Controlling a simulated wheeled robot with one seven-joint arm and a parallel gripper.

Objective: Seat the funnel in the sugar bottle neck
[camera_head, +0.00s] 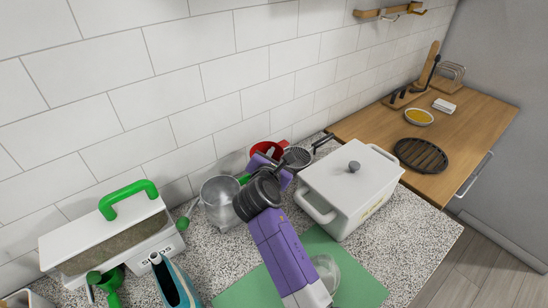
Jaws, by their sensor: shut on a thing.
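My gripper (270,168) is purple and sits over the back of the counter, beyond my dark wrist. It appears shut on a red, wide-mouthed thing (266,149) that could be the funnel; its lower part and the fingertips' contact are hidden. No bottle neck shows clearly. A clear round vessel (327,268) stands on the green mat beside my arm, partly covered by it; I cannot tell whether it is the sugar bottle. The red thing is well apart from it, near the wall.
A metal pot (217,192) stands just left of my wrist. A dark strainer (297,157) and a white lidded canister (352,190) are close on the right. A seed box (110,240), green scoop (108,283) and teal container (174,284) crowd the left. The green mat (355,285) has bare room.

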